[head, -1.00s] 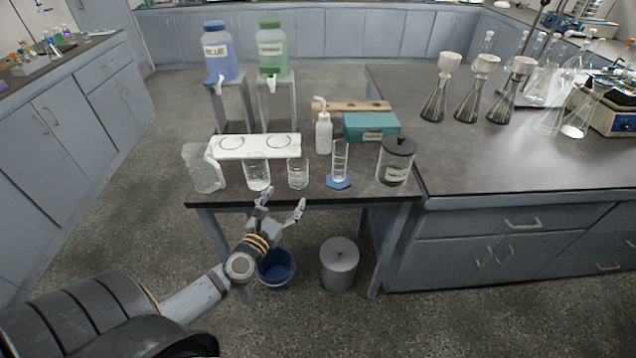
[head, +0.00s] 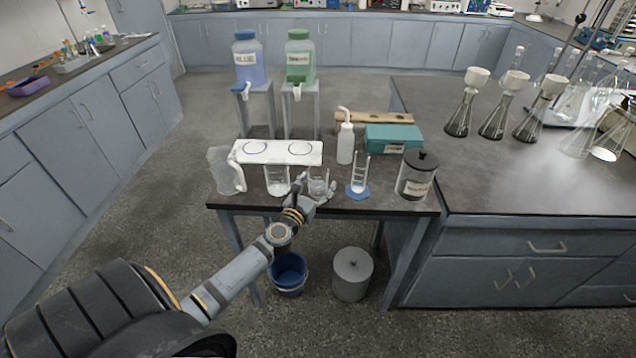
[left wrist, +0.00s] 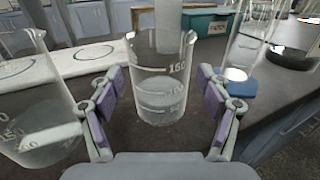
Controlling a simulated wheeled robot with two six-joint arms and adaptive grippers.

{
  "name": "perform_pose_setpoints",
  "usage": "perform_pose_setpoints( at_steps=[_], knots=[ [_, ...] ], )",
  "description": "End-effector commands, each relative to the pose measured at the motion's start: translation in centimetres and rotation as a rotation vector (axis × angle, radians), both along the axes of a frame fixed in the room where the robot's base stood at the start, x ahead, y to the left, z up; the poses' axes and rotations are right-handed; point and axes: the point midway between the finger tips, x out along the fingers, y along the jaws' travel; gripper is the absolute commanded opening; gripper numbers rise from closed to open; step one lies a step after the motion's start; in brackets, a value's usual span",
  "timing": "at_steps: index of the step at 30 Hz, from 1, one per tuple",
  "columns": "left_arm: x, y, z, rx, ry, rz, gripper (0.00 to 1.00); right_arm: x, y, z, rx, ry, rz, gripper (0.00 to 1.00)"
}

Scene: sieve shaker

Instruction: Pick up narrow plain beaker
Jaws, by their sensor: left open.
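The narrow glass beaker (head: 318,175) stands upright near the front of the small dark table. My left gripper (head: 318,187) is open around its near side, with one finger on each side. In the left wrist view the beaker (left wrist: 160,80) stands between the purple-padded fingers (left wrist: 160,96), with gaps visible on both sides. My right gripper is not in view.
A glass cylinder (head: 360,170) on a blue base stands close to the right. A clear pitcher (head: 224,170), white tray (head: 262,152), wash bottle (head: 346,148), teal box (head: 392,138) and black-lidded jar (head: 416,178) surround the spot. A bucket (head: 288,274) is below.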

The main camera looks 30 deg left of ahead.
Motion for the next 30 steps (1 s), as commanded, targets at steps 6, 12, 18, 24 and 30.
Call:
perform_pose_setpoints(
  at_steps=[6, 12, 18, 24, 30],
  knots=[
    [0.65, 0.03, -0.04, 0.001, 0.001, -0.002, 0.78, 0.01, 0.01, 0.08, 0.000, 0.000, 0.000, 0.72],
    [0.63, 0.04, -0.03, 0.001, 0.001, -0.001, 0.60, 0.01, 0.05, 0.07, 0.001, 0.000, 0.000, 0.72],
    [0.62, 0.05, -0.03, 0.001, 0.001, -0.001, 0.33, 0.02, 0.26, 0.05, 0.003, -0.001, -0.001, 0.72],
    [0.63, 0.04, 0.02, 0.001, 0.000, -0.001, 0.15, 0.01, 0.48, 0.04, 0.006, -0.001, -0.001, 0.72],
    [0.63, 0.05, 0.10, 0.001, 0.000, -0.001, 0.15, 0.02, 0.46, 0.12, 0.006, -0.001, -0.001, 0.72]
  ],
)
